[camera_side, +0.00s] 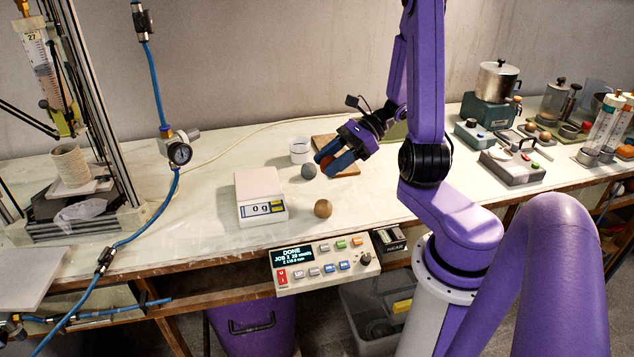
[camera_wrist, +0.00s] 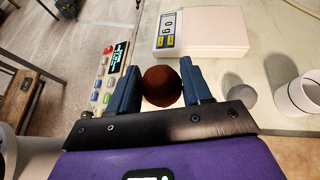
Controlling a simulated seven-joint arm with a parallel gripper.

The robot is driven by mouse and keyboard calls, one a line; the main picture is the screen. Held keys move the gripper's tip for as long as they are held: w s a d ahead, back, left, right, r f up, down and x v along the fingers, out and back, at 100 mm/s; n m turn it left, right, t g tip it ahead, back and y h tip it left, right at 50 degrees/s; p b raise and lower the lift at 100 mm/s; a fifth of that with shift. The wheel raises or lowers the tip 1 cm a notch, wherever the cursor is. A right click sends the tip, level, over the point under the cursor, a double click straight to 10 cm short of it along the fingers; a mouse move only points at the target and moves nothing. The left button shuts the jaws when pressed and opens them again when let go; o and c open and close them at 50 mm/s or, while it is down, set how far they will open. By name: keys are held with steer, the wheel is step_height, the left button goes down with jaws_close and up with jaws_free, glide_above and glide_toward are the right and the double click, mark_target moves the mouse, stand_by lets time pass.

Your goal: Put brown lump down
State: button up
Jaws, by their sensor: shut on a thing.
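My gripper (camera_side: 329,160) is shut on a round reddish-brown lump (camera_wrist: 162,87), held between its two blue fingers. In the side view the held lump (camera_side: 327,164) is partly covered by the fingers; it appears to be above the table, but I cannot tell how high. A tan-brown ball (camera_side: 322,208) lies on the table in front of the gripper, to the right of the scale. A grey ball (camera_side: 309,171) lies close to the gripper's left; it also shows in the wrist view (camera_wrist: 237,97).
A white scale (camera_side: 258,185) reading 0 g stands left of the balls with a bare top. A white cup (camera_side: 300,151) and a wooden board (camera_side: 347,169) are near the gripper. A control panel (camera_side: 322,262) sits at the table's front edge. Bare table (camera_side: 215,160) lies left of the scale.

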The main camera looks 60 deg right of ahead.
glide_above(317, 192)
step_height(317, 192, down, 6)
steer(key=shift+a+r, duration=0.1)
steer(key=shift+f, duration=1.6)
steer(key=o, duration=1)
steer(key=shift+o, duration=0.2)
